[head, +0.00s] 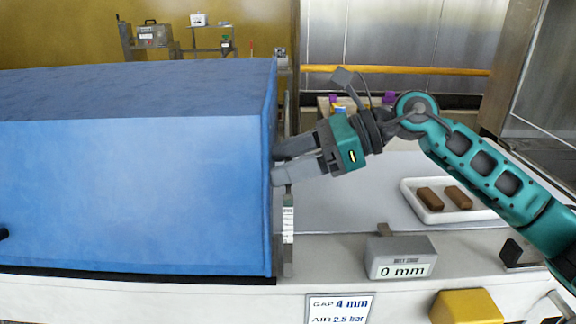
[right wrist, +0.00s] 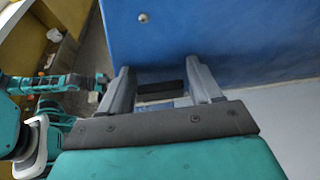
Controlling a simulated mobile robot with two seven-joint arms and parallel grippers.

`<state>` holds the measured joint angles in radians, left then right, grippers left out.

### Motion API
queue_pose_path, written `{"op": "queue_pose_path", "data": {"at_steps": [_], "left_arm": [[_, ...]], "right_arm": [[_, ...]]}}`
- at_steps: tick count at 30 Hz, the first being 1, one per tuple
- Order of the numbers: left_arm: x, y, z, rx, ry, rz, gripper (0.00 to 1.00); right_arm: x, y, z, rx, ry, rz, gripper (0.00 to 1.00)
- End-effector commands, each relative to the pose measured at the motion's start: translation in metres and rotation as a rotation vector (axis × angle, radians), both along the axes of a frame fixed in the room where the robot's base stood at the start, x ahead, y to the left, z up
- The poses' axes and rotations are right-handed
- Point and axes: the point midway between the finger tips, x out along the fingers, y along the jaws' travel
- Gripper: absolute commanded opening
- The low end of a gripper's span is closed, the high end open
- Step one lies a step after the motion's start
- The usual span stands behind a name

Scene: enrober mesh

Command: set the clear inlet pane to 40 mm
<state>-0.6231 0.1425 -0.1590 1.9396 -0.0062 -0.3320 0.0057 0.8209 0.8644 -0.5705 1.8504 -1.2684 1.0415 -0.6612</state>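What looks like the clear inlet pane (head: 288,262) is a thin upright strip seen nearly edge-on at the right end of the blue housing (head: 140,190). A small white scale with dark marks sits on it; its reading is too small to tell. My right gripper (head: 276,163) reaches in from the right, its fingertips at the housing's end above the scale. In the right wrist view its fingers (right wrist: 160,80) stand apart, with a dark bar-like patch between them. I cannot tell whether they touch anything.
A grey block reading "0 mm" (head: 402,270) stands on the machine's front ledge. A card (head: 339,308) reads gap 4 mm, air 2.5 bar. A white tray (head: 410,199) with two brown bars lies on the pale surface under my right arm. A yellow block (head: 467,307) is at the front right.

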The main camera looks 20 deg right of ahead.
Motion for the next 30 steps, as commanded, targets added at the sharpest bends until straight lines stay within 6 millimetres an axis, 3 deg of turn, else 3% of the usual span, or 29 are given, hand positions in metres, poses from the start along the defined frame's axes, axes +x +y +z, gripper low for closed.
{"op": "queue_pose_path", "data": {"at_steps": [4,30], "left_arm": [[-0.0021,0.0,-0.0014,0.0,0.006,0.0,0.43],[-0.0029,-0.0025,-0.0038,-0.002,0.009,-0.004,0.43]], "right_arm": [[-0.0008,0.0005,-0.0023,-0.004,0.005,0.003,0.78],[-0.0038,0.0028,-0.0106,-0.01,0.013,0.014,0.79]]}}
